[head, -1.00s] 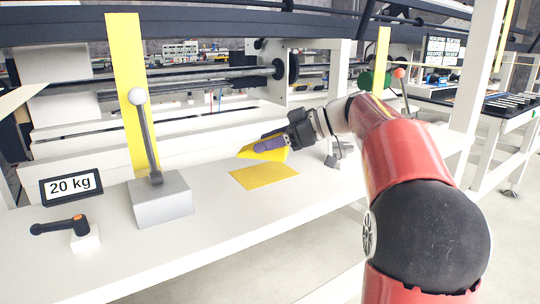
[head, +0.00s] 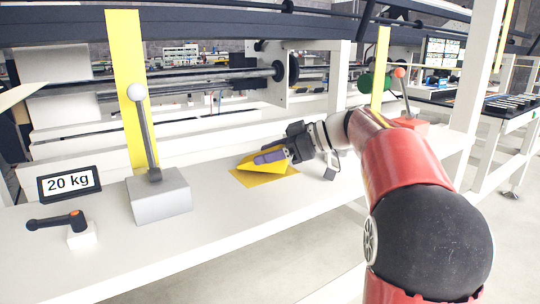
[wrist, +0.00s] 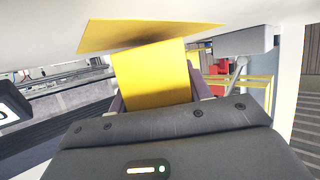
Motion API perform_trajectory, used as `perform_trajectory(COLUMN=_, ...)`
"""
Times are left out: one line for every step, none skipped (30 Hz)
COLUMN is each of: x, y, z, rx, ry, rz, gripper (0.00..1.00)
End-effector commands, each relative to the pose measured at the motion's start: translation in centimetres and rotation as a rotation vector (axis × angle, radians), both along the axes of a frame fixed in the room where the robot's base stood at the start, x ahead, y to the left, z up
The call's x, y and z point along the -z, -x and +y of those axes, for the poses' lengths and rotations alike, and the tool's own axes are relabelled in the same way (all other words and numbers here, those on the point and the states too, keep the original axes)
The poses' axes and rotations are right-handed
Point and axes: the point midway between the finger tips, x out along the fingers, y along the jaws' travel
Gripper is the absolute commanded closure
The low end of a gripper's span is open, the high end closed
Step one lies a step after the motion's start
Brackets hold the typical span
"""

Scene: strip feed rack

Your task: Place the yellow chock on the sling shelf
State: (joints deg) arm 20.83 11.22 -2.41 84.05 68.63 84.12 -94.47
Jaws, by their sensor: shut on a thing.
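The yellow chock (head: 250,164) is a wedge-like block held over a flat yellow patch (head: 262,182) on the white shelf (head: 222,222). My gripper (head: 271,157) is shut on the chock, its purple fingers on the chock's sides. In the wrist view the chock (wrist: 152,78) sits between the fingers, with its far end against the yellow patch (wrist: 140,33) in the picture. The chock is at or just above the patch; I cannot tell whether they touch. Part of the patch is hidden behind the chock.
Left of the patch stand a grey block with a ball-topped lever (head: 158,196), a "20 kg" sign (head: 69,183) and a black handle on a white base (head: 80,234). A grey fixture (head: 332,168) is right of my gripper. The shelf's front part is clear.

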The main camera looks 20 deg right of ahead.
Motion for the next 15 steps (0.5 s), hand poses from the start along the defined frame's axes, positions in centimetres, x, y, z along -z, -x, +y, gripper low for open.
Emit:
perform_trajectory(x=1.41, y=-0.03, z=-0.02, rx=-0.002, ry=-0.007, rz=0.027, gripper=0.84)
perform_trajectory(x=1.53, y=-0.04, z=-0.03, rx=-0.002, ry=-0.007, rz=0.027, gripper=0.84)
perform_trajectory(x=1.6, y=-0.05, z=-0.03, rx=-0.002, ry=-0.008, rz=0.029, gripper=0.84)
perform_trajectory(x=1.6, y=-0.06, z=-0.04, rx=-0.002, ry=-0.007, rz=0.03, gripper=0.84)
perform_trajectory(x=1.57, y=-0.07, z=-0.04, rx=-0.002, ry=-0.008, rz=0.031, gripper=0.84)
perform_trajectory(x=1.66, y=-0.08, z=-0.07, rx=-0.002, ry=-0.007, rz=0.032, gripper=0.5)
perform_trajectory(x=1.69, y=-0.07, z=-0.06, rx=-0.002, ry=-0.007, rz=0.034, gripper=0.46)
perform_trajectory(x=1.7, y=-0.08, z=-0.05, rx=-0.002, ry=-0.007, rz=0.034, gripper=0.42)
perform_trajectory(x=1.72, y=-0.07, z=-0.06, rx=-0.002, ry=-0.007, rz=0.034, gripper=0.37)
perform_trajectory(x=1.74, y=-0.07, z=-0.07, rx=-0.002, ry=-0.007, rz=0.034, gripper=0.33)
perform_trajectory(x=1.75, y=-0.07, z=-0.06, rx=-0.002, ry=-0.007, rz=0.035, gripper=0.29)
perform_trajectory(x=1.77, y=-0.06, z=-0.07, rx=-0.002, ry=-0.007, rz=0.035, gripper=0.29)
perform_trajectory(x=1.78, y=-0.06, z=-0.07, rx=-0.002, ry=-0.007, rz=0.035, gripper=0.29)
perform_trajectory(x=1.79, y=-0.06, z=-0.07, rx=-0.002, ry=-0.007, rz=0.035, gripper=0.29)
perform_trajectory(x=1.8, y=-0.06, z=-0.08, rx=-0.002, ry=-0.007, rz=0.035, gripper=0.29)
